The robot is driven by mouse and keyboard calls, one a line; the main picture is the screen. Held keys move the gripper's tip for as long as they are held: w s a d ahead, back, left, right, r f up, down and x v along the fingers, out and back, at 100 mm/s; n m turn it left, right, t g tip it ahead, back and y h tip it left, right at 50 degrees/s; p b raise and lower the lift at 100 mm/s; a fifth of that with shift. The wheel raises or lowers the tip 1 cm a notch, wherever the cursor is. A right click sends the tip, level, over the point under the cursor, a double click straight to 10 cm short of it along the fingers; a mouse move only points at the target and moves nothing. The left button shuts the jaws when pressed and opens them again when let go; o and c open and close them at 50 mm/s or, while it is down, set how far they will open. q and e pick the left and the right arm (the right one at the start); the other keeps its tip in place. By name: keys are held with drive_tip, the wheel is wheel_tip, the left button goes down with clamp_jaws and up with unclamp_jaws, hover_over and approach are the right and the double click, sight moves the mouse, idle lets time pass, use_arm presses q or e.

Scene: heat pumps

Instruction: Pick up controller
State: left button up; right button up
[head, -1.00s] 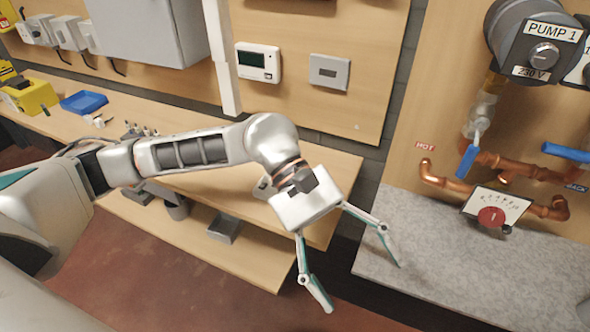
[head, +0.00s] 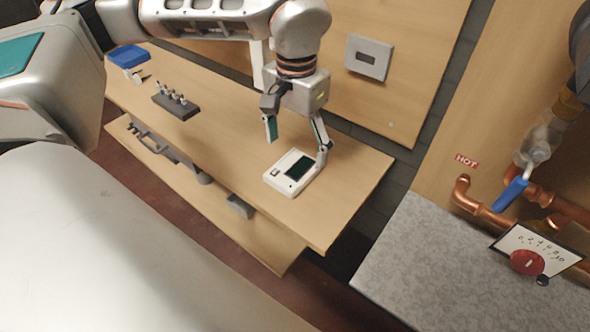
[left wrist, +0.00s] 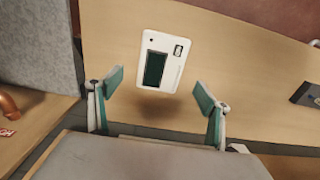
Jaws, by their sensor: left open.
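The controller (head: 291,173) is a white box with a dark screen, lying on the wooden bench near its right end in the head view. It also shows in the left wrist view (left wrist: 171,62), beyond the fingertips. My left gripper (head: 297,142) points down at the controller, open, with nothing between its fingers. In the head view one finger overlaps the controller's right edge; I cannot tell whether it touches. In the left wrist view the open fingers (left wrist: 159,87) stand either side of the controller's near end, apart from it. My right gripper is not in view.
A dark rack with small pieces (head: 176,104) and a blue tray (head: 128,57) stand farther left on the bench (head: 222,135). A lower shelf (head: 190,194) runs below. A grey counter (head: 440,272) with copper pipes (head: 480,210) stands right, past a gap.

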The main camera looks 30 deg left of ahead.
sight(293, 168)
use_arm(q)
drive_tip(key=f, duration=0.4)
drive_tip(key=shift+s+a+f, duration=0.15)
drive_tip(key=shift+s+f, duration=0.1)
drive_tip(key=shift+s, duration=0.15)
drive_tip(key=shift+f, duration=0.4)
drive_tip(key=c, duration=1.4)
